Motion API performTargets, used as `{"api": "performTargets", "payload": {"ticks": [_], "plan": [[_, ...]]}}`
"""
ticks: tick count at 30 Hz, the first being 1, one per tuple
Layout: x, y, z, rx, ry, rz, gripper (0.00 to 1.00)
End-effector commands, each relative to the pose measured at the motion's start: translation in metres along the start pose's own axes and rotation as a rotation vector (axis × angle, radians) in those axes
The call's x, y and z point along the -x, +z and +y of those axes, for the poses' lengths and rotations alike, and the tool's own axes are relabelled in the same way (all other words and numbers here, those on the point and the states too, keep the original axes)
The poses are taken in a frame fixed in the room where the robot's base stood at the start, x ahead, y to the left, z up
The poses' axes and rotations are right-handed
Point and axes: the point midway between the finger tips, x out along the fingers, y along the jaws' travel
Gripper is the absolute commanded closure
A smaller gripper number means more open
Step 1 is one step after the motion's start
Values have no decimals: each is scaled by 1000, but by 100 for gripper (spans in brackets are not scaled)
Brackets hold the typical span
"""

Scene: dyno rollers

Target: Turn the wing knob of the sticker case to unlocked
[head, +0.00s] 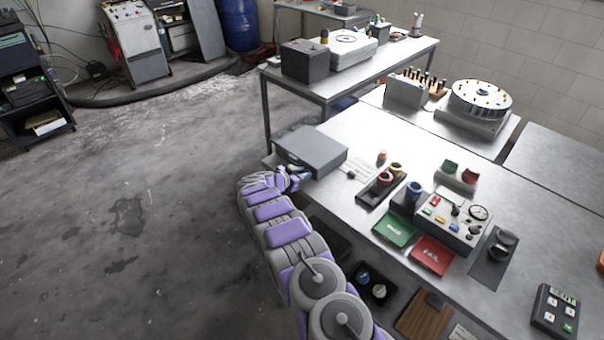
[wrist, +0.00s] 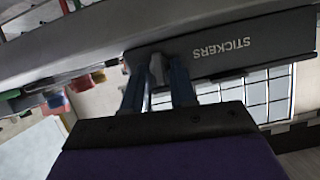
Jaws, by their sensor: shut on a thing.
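The sticker case (head: 309,150) is a grey box at the near left corner of the steel bench in the head view. Its front, lettered STICKERS, fills the upper part of the wrist view (wrist: 222,47). The wing knob (wrist: 157,68) shows as a pale grey piece on that front, beside the lettering. My gripper (wrist: 156,82) has its blue fingers on either side of the knob and is shut on it. The fingers hide part of the knob, and its exact angle is hard to tell. In the head view my gripper (head: 301,176) is at the case's front, with the knob hidden.
The steel bench (head: 365,135) carries a green tray (head: 394,229), a red FAIL tray (head: 433,254) and a gauge box (head: 453,219) right of the case. My arm comes up along the bench's near edge. The concrete floor to the left is clear.

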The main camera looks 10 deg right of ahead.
Motion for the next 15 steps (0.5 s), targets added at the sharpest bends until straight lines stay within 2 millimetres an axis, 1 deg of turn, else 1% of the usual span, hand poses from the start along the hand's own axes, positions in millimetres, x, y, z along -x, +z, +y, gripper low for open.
{"api": "performTargets", "payload": {"ticks": [1,3,15], "plan": [[3,-1,-1,-20,-14,-1,100],[4,-2,-1,-65,-34,-1,100],[2,2,5,-399,-173,-3,100]]}}
